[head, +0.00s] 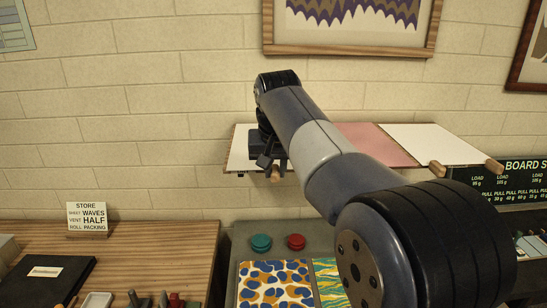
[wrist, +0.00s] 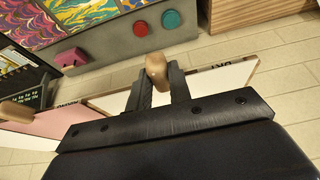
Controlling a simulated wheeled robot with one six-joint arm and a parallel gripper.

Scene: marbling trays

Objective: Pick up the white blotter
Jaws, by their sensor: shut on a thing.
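A white board with a pale wooden edge, one of two white boards in the head view, lies at the left (head: 238,150) of a row of flat boards against the wall. The wrist view shows it at the right (wrist: 237,74), with dark lettering partly hidden by a finger. My gripper (head: 275,168) is at its front edge, shut on its rounded wooden handle (wrist: 157,68), which sits between the two dark fingers. My arm hides part of the board in the head view. The other white board (head: 430,143) lies at the right end.
A pink board (head: 372,139) lies between the two white ones, partly behind my arm. Below are a teal button (head: 261,242), a red button (head: 295,241) and patterned sheets (head: 275,285). A wooden bench (head: 150,250) with a small sign (head: 87,216) stands at the left.

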